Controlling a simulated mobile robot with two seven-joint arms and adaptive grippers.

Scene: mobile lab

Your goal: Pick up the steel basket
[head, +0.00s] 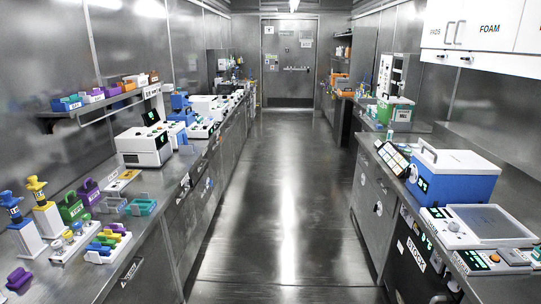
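A small grey metallic item (113,206) stands on the left bench, just left of a teal rack (141,207). It may be the steel basket, but it is too small to tell for sure. No other thing that is clearly a steel basket shows. Neither of my grippers is in view.
The left bench holds yellow-topped stands (38,191), purple and green items, a white instrument (145,147) and a shelf (98,107) above. The right bench holds a blue box with a white lid (455,176) and a flat white device (478,224). The aisle floor (284,190) is clear to the door (289,62).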

